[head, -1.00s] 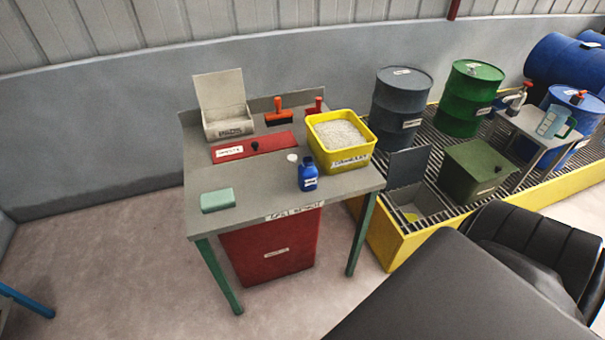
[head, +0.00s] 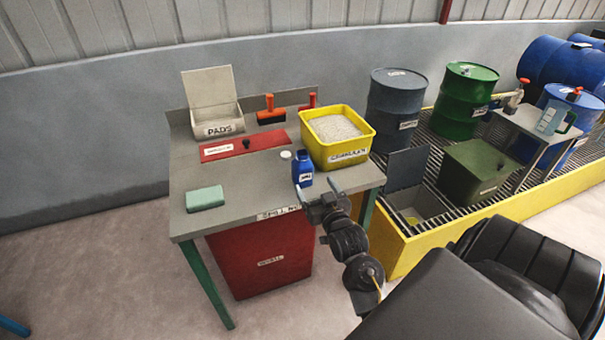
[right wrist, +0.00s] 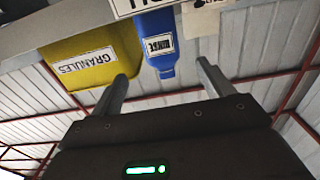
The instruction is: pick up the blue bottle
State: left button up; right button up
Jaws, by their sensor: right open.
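The blue bottle (head: 303,169) stands upright near the front edge of the grey bench (head: 235,214), just left of a yellow tub. My right gripper (head: 317,190) is open and empty at the bench's front edge, just in front of the bottle. In the right wrist view the blue bottle (right wrist: 157,48) appears inverted, ahead of and between the open fingers (right wrist: 164,82). It is not between the pads. My left gripper is not in view.
The yellow granules tub (head: 338,154) stands close to the bottle's right. A green block (head: 205,198) lies at the bench's front left. A red lid panel (head: 245,146) and a pads box (head: 216,121) are behind.

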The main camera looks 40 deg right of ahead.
aim_at(306, 174)
jog(key=p+x, duration=0.1)
jog(key=x, duration=0.9)
jog(key=shift+w+f, duration=0.2)
jog(key=c, duration=1.1)
